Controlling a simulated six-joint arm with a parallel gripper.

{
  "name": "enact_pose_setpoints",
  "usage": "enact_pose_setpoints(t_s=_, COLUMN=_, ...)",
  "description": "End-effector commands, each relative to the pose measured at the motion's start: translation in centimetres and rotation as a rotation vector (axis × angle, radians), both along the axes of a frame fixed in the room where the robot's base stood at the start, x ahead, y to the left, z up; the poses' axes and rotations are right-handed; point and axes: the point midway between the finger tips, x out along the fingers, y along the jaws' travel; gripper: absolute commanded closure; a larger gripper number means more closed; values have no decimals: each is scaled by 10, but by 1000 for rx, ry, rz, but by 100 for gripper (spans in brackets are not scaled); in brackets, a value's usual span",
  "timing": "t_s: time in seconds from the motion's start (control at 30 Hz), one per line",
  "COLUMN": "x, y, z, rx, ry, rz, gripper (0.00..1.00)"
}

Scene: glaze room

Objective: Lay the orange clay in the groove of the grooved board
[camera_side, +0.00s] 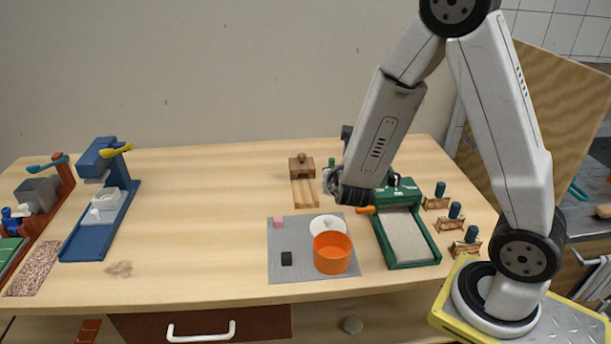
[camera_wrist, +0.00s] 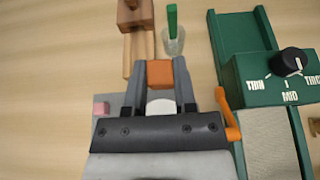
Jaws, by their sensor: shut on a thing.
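My gripper (camera_wrist: 160,75) is shut on the orange clay (camera_wrist: 160,73), a small block held between the fingertips in the wrist view. In the side view my gripper (camera_side: 331,185) is above the table, right of the grooved board; the clay cannot be made out there. The grooved board (camera_side: 304,192) is wooden, with a long channel and a block with a knob at its far end. It also shows in the wrist view (camera_wrist: 128,60), ahead and left of the clay, partly cut off by the frame top. The clay appears apart from the board.
A grey mat (camera_side: 262,262) bears a pink cube (camera_side: 278,222), a black cube (camera_side: 286,258), an orange pot (camera_side: 332,254) and a white disc. A green roller machine (camera_side: 437,259) with an orange handle (camera_wrist: 228,115) stands close right. A green-handled tool in a cup (camera_wrist: 172,40) stands near the board.

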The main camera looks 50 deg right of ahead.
Motion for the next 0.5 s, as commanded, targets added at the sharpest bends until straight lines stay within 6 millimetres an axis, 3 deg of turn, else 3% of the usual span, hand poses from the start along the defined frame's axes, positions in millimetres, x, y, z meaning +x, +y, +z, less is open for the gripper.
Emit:
enact_pose_setpoints(t_s=0.4, x=59, y=-14, z=-28, rx=0, ry=0, rz=-1, gripper=100)
enact_pose_setpoints(t_s=0.5, x=66, y=-16, z=-39, rx=0, ry=3, rz=0, gripper=100)
